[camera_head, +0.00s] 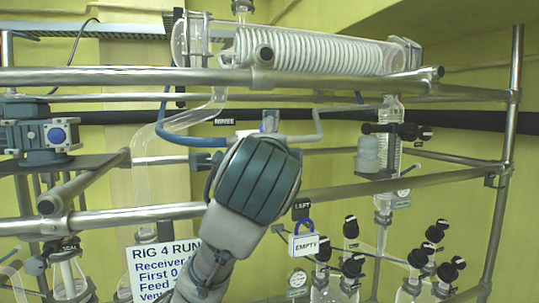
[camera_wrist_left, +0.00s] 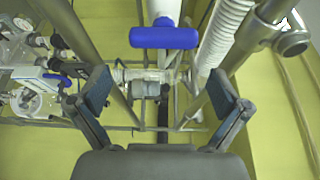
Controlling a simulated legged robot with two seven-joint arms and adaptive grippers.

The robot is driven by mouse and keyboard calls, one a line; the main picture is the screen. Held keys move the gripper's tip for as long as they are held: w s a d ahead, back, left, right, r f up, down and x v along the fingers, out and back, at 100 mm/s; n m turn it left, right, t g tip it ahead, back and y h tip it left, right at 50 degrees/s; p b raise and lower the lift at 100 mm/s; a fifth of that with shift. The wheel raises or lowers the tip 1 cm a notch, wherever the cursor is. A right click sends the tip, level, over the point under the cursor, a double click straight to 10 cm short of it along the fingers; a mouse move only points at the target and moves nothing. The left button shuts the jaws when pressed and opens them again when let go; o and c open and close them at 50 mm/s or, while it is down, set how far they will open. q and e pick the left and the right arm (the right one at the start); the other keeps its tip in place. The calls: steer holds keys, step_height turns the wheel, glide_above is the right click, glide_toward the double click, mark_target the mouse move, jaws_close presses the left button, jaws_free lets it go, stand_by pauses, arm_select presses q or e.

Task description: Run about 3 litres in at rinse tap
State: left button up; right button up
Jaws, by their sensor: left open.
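The RINSE label (camera_head: 224,121) is on the rig just above and left of my left wrist in the head view. Beside it, a pale fitting (camera_head: 270,121) shows above the wrist, joined to a blue hose (camera_head: 178,135) on the left. My left gripper's fingers are hidden behind the wrist there. In the left wrist view, my left gripper (camera_wrist_left: 160,82) is open and empty, its two pads apart. A blue T-shaped handle (camera_wrist_left: 165,38) lies ahead, between and beyond the pads, not touched. I cannot tell for certain whether it is the rinse tap. My right gripper is out of view.
Steel rails (camera_head: 330,190) cross in front of the rig. A coiled glass condenser (camera_head: 315,55) lies above.

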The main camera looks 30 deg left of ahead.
arm_select(q)
steer(key=v, duration=0.5)
steer(key=shift+s+a+f, duration=0.1)
steer(key=shift+a+f, duration=0.05)
steer(key=shift+a, duration=0.05)
steer(key=shift+a, duration=0.1)
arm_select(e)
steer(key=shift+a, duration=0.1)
arm_select(q)
steer(key=shift+a, duration=0.5)
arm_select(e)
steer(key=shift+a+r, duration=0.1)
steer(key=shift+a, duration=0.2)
